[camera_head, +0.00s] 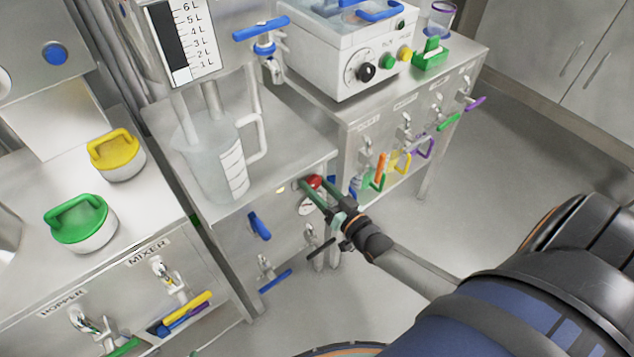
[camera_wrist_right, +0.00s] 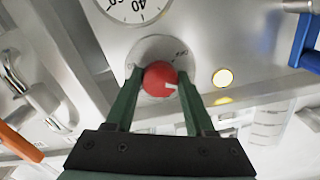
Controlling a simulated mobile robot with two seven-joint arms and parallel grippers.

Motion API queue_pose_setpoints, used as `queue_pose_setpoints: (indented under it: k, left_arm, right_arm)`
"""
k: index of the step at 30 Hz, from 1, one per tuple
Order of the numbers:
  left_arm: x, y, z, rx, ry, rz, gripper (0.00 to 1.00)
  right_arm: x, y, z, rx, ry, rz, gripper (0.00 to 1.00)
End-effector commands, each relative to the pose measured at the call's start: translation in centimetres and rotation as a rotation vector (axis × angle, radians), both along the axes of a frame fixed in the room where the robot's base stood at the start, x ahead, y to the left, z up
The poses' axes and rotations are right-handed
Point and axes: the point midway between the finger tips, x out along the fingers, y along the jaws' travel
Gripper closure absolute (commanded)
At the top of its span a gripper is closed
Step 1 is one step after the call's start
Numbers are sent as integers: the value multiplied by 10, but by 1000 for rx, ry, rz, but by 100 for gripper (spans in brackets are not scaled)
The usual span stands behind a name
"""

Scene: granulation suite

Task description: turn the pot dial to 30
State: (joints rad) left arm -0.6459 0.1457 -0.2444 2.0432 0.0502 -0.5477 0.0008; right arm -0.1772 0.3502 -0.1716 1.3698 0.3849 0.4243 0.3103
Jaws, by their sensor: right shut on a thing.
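A red dial (camera_head: 314,181) sits on the front panel of the middle steel station, just above a round gauge (camera_head: 306,208). In the right wrist view the red dial (camera_wrist_right: 159,78) has a short white mark on its right side and sits on a round grey scale plate (camera_wrist_right: 160,50); the scale's figures are too small to read surely. My right gripper (camera_head: 318,186) is shut on the red dial, with one dark green finger on each side of it. The gauge (camera_wrist_right: 138,5) shows at the top of the right wrist view. My left gripper is not in view.
A lit yellow lamp (camera_wrist_right: 226,77) is beside the dial. A blue handle (camera_head: 260,226) is on the same panel. A clear jug (camera_head: 209,160) stands on top. The floor at right is clear.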

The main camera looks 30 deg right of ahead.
Motion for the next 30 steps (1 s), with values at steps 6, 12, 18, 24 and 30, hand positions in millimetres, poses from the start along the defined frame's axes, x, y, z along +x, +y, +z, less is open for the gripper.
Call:
queue_pose_setpoints:
  k: [6,12,18,24,30]
  left_arm:
    - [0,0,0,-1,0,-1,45]
    - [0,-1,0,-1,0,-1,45]
    - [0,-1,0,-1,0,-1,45]
    - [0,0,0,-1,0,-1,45]
    - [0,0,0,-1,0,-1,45]
  right_arm:
    - [0,0,0,16,1,0,100]
    - [0,0,0,15,1,0,100]
    - [0,0,0,14,1,0,32]
    - [0,0,0,14,1,0,16]
    - [-1,0,0,14,1,0,16]
